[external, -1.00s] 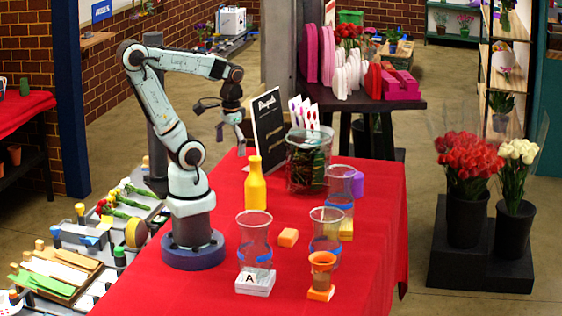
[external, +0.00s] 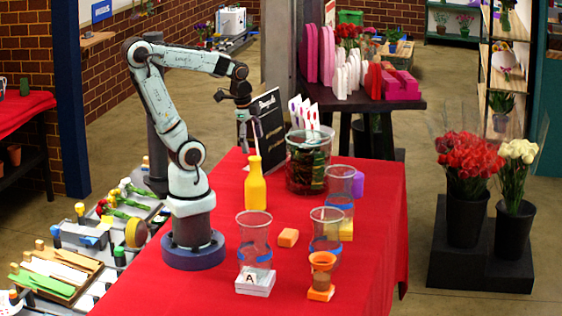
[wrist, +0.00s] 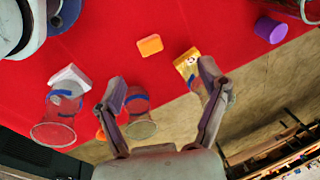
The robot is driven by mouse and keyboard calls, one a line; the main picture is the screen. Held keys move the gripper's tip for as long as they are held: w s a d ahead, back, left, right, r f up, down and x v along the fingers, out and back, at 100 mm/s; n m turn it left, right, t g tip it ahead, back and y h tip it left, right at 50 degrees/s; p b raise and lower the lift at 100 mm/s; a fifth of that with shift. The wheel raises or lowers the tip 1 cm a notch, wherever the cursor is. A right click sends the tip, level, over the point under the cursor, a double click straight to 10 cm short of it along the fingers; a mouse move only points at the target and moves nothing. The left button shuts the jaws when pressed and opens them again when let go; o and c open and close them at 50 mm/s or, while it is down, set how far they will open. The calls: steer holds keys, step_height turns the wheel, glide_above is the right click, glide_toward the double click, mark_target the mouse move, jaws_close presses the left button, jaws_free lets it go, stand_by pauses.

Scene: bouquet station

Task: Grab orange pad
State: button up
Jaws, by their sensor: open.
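The orange pad (external: 288,237) lies flat and uncovered on the red tablecloth, between the yellow bottle and the clear vases. In the wrist view the orange pad (wrist: 149,45) shows ahead of my fingertips, near the middle of the picture. My gripper (external: 248,146) is open and empty, high above the table and behind the yellow bottle in the external view. In the wrist view my gripper (wrist: 160,80) has its two fingers spread wide. Nothing is between them but a partly seen vase and cloth far below.
A third (external: 340,184) is near a yellow block (external: 346,229). The yellow bottle (external: 255,188) and black sign (external: 271,125) are tall obstacles.

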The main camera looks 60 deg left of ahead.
steer(key=w+d+f+m+h, duration=0.1)
steer(key=w+d+f+m, duration=0.1)
steer(key=w+m, duration=0.55)
steer(key=m+g, duration=0.4)
steer(key=m, duration=0.6)
glide_above(288, 233)
steer(key=shift+h, duration=0.4)
steer(key=f, duration=1.7)
steer(key=shift+w+a+f, duration=0.2)
steer(key=shift+w+a, duration=0.1)
steer(key=shift+w, duration=0.1)
steer(key=f, duration=0.6)
steer(key=shift+s+d+f, duration=0.1)
steer(key=shift+s+d, duration=0.2)
steer(key=shift+s, duration=0.05)
steer(key=c, duration=1.1)
